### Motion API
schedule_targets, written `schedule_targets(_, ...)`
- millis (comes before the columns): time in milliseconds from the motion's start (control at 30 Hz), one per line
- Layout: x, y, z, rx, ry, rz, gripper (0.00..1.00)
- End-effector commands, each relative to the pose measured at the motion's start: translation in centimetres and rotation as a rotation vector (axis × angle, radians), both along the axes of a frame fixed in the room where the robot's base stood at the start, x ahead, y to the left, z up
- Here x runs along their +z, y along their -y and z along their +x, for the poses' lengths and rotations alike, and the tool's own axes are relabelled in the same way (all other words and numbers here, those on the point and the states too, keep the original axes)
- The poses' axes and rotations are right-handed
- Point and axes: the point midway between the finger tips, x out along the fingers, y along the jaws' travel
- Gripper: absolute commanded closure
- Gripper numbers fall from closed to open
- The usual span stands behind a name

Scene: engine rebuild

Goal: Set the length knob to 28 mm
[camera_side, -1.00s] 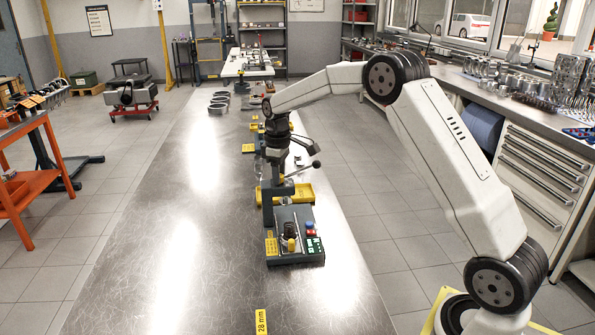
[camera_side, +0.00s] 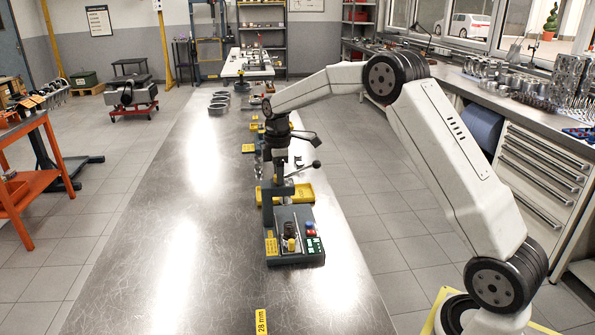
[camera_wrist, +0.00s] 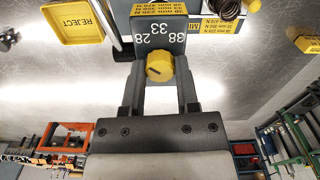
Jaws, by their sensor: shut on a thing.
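The yellow length knob (camera_wrist: 160,67) sits on the face of a dark block (camera_wrist: 158,23) in the wrist view. White marks 28, 33 and 38 are arced beside it, with 28 at left, 33 in the middle and 38 at right. My gripper (camera_wrist: 160,80) has its two fingers on either side of the knob, shut on it. I cannot tell for sure which number the knob points to. In the side view my gripper (camera_side: 277,160) is above the bench, and the knob is hard to make out. A yellow "28 mm" tag (camera_side: 261,322) lies at the near bench end.
A yellow REJECT tray (camera_wrist: 72,24) is left of the block, and a coil spring (camera_wrist: 228,8) is at its right. In the side view a tester with a green display (camera_side: 315,246) stands nearer on the metal bench (camera_side: 180,265). The bench's left side is largely clear.

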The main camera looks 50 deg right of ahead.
Motion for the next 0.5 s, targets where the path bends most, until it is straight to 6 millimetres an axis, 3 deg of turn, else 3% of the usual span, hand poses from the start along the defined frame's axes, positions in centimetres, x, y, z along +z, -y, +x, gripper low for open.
schedule_targets(233,0.15,0.0,0.06,0.002,0.003,-0.001,1.0)
schedule_targets(267,0.15,0.0,0.06,0.002,0.003,-0.001,0.55)
schedule_targets(333,0.14,0.0,0.06,0.002,0.003,-0.001,0.32)
schedule_targets(367,0.13,-0.01,0.06,0.001,0.003,-0.001,0.26)
schedule_targets(500,0.08,0.0,0.04,0.001,0.002,-0.001,0.26)
